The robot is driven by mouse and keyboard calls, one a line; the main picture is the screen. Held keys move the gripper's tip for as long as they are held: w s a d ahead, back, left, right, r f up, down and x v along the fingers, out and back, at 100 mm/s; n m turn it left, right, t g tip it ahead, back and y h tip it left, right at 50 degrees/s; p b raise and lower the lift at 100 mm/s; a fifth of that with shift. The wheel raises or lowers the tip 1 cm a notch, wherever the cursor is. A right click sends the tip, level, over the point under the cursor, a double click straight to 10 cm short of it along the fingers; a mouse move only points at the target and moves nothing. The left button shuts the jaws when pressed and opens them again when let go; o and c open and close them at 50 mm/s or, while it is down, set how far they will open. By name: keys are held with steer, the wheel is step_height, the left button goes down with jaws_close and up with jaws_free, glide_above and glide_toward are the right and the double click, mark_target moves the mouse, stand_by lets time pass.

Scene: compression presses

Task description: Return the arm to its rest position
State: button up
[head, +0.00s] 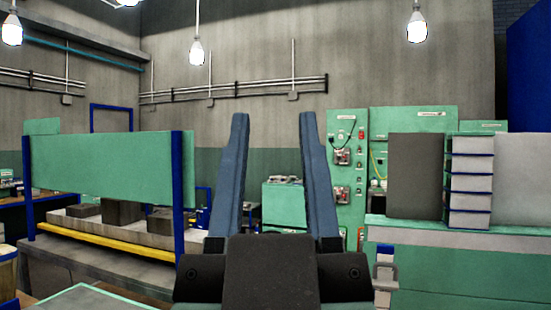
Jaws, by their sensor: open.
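My gripper (270,118) shows in the lower middle of the head view, with its two long blue-grey fingers pointing up and spread apart. The gap between the fingers is empty; only the far wall and a cabinet show through it. The dark body of the gripper fills the bottom centre and hides what lies behind it. No object touches the fingers.
At left, a green panel (108,168) on blue posts (177,195) stands by a bench with a yellow bar (105,246). Green control cabinets (347,190) stand behind. At right, a dark grey block (416,176) stands on a green-fronted counter (450,239). Lamps hang above.

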steer(key=shift+s+r, duration=0.15)
steer(key=shift+s, duration=0.05)
